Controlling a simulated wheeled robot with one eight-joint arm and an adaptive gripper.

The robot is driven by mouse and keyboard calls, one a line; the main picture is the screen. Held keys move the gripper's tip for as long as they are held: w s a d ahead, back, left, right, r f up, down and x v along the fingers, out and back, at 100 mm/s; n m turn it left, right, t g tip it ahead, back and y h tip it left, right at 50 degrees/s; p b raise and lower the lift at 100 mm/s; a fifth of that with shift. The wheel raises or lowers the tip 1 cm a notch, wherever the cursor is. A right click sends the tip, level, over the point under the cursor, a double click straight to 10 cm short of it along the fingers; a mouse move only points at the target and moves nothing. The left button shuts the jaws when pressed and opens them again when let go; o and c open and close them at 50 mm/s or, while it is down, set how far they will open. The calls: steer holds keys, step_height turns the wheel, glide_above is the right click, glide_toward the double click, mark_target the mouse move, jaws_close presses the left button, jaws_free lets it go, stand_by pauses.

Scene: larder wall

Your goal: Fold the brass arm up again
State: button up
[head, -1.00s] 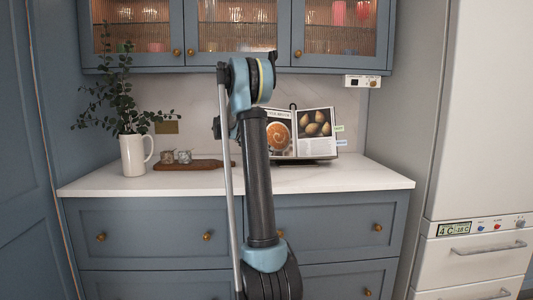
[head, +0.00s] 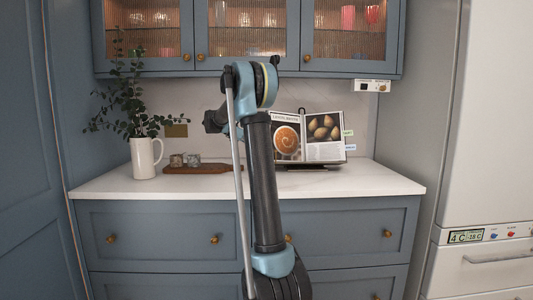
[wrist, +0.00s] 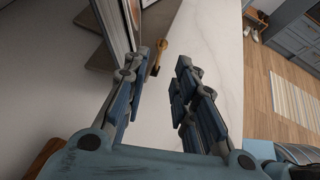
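A cookbook (head: 322,150) stands open on a dark stand on the white counter in the head view. In the wrist view the edge of the book and stand (wrist: 122,22) shows at the upper left. A small brass piece (wrist: 156,58), which looks like the brass arm, sticks out beside the stand over the counter. My gripper (wrist: 163,68) is open and empty, with the brass piece beyond and between its fingertips. I cannot tell the gap to it. In the head view my arm hides the gripper, and I cannot make out the brass arm.
A white jug with green stems (head: 144,158) and a wooden board with small glasses (head: 197,169) stand left on the counter (head: 345,184). Glazed wall cupboards (head: 252,66) hang above. A small control box (head: 372,86) is under them at right. A fridge (head: 490,120) stands right.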

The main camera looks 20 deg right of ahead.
steer(key=shift+v, duration=1.2)
